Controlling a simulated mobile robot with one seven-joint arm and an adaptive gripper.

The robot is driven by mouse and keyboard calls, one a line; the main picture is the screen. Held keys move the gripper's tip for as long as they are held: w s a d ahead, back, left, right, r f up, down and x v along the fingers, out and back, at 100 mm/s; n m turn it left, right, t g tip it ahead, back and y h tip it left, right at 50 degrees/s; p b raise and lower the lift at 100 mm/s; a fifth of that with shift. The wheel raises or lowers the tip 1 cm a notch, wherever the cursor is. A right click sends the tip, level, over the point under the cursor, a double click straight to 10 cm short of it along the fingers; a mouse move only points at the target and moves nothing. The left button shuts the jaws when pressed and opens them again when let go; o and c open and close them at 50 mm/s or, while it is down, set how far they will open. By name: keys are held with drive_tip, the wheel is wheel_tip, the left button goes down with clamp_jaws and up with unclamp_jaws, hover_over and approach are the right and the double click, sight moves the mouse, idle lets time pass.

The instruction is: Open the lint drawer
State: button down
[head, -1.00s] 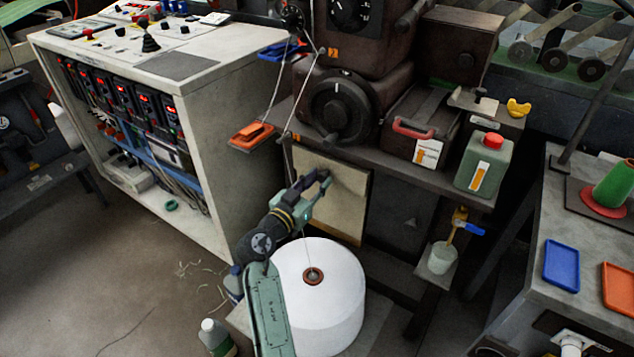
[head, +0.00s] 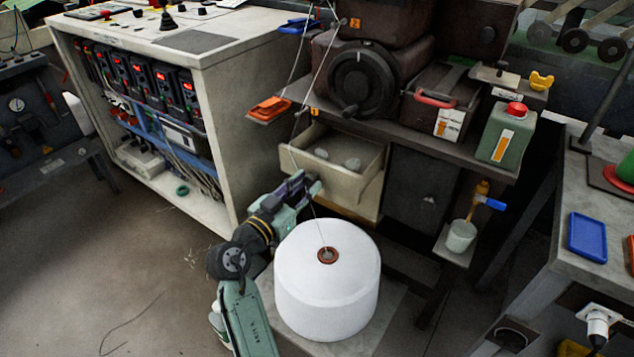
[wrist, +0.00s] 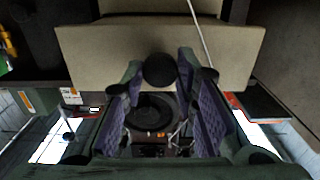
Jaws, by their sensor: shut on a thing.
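The lint drawer (head: 336,181) is a beige box under the brown machine, pulled out from its housing. Its inside shows in the head view, with a few small grey lumps in it. Its beige front also shows in the wrist view (wrist: 100,52), with a round dark knob (wrist: 160,70) standing out from it. My gripper (head: 306,184) is at the drawer's front, shut on the knob. In the wrist view the knob sits between the purple finger pads. In the head view the fingers mostly hide the knob.
A large white roll (head: 330,290) stands just below my gripper, close to my arm. A thin thread runs up from it past the drawer. A green jug (head: 503,135) stands on the shelf at right. A grey cabinet (head: 232,130) stands to the left.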

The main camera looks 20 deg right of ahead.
drive_tip(key=shift+b+v, duration=0.65)
drive_tip(key=shift+v, duration=1.8)
drive_tip(key=c, duration=1.2)
unclamp_jaws()
drive_tip(key=shift+c, duration=0.2)
drive_tip(key=v, duration=1.2)
